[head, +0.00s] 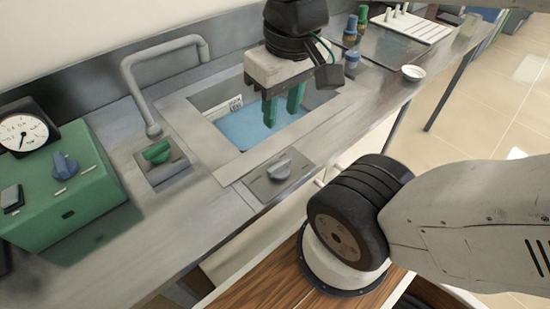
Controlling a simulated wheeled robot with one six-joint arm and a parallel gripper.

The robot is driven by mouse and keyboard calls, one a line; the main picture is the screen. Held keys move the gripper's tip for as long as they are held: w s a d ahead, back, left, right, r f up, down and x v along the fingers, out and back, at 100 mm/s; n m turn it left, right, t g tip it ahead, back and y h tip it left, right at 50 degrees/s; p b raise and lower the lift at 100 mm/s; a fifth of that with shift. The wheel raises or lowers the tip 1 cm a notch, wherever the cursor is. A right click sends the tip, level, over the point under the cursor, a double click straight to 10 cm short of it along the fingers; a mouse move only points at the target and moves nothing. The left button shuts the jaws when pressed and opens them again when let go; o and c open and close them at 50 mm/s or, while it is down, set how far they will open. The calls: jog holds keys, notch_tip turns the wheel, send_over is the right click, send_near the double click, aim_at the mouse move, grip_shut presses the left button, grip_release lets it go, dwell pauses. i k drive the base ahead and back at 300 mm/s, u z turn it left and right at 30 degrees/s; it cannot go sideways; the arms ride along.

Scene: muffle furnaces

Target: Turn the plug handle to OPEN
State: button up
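A grey knob (280,168) sits on a square plate at the front edge of the sink (222,148). A green knob (157,153) sits on a similar plate beside the faucet base, left of the sink. No label tells me which is the plug handle; markings are too small to read. My gripper (283,122) points down over the sink, with its two green fingers apart and nothing visible between them. It is behind the grey knob in the picture and not touching either knob. The sink holds blue water (250,128); its drain is not visible.
A grey faucet (146,100) arches at the back left. A green box (70,190) with a dial gauge (24,134) and a blue knob stands at left. Bottles (351,30), a white dish (413,73) and a white rack (412,22) are at the far right.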

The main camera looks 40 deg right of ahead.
aim_at(278, 171)
jog(key=u, duration=0.95)
jog(key=k, duration=1.25)
jog(key=u, duration=0.3)
jog(key=i, duration=0.6)
jog(key=z, duration=0.2)
